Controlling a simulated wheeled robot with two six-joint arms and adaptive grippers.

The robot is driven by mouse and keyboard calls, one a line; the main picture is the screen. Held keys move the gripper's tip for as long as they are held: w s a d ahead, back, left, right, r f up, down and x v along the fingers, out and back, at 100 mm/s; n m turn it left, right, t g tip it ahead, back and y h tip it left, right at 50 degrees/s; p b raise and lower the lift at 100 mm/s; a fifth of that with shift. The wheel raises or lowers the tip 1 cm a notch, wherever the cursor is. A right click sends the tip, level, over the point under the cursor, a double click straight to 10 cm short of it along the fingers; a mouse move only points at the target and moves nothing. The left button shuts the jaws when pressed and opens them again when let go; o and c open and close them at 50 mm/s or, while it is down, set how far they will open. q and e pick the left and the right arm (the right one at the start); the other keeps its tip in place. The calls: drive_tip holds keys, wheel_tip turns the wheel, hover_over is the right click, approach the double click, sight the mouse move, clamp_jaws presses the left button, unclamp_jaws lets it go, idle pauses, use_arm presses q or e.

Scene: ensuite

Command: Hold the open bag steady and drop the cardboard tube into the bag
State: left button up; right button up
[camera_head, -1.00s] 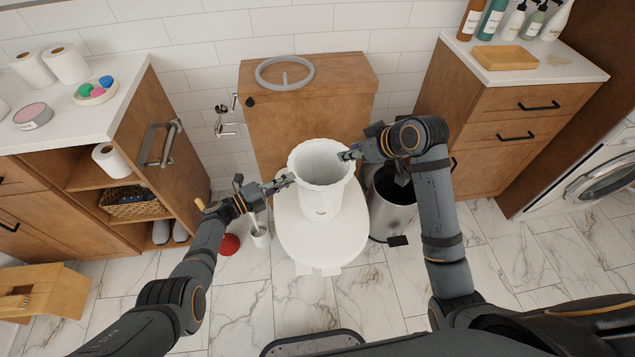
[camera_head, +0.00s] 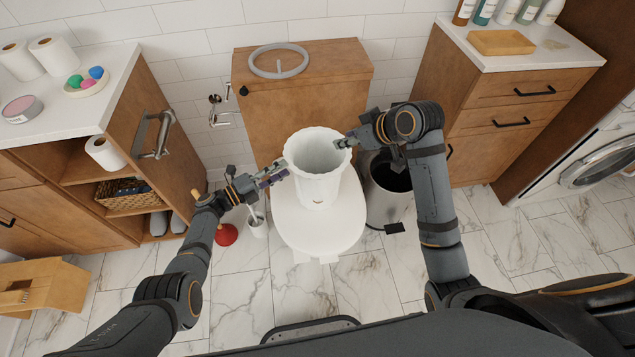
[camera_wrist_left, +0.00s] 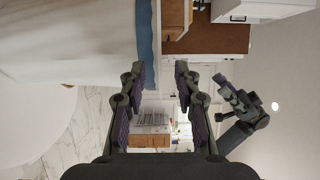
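The white bag (camera_head: 318,190) stands upright and open on the closed white toilet lid, its scalloped rim facing up. My left gripper (camera_head: 281,172) is at the bag's left side, just below the rim. In the left wrist view its fingers (camera_wrist_left: 160,80) are apart with nothing between them, and a large pale surface fills the left. My right gripper (camera_head: 347,143) is at the bag's right rim; whether it pinches the rim is too small to tell. It also shows in the left wrist view (camera_wrist_left: 238,98). I cannot make out a cardboard tube; the bag's bottom is hidden.
The toilet lid (camera_head: 318,233) carries the bag. A bin (camera_head: 390,205) stands close on its right, a red plunger (camera_head: 227,236) and brush holder (camera_head: 258,226) on its left. A grey ring (camera_head: 279,62) lies on the wooden box behind. Cabinets flank both sides.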

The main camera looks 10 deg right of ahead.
use_arm(q)
drive_tip(key=v, duration=1.1)
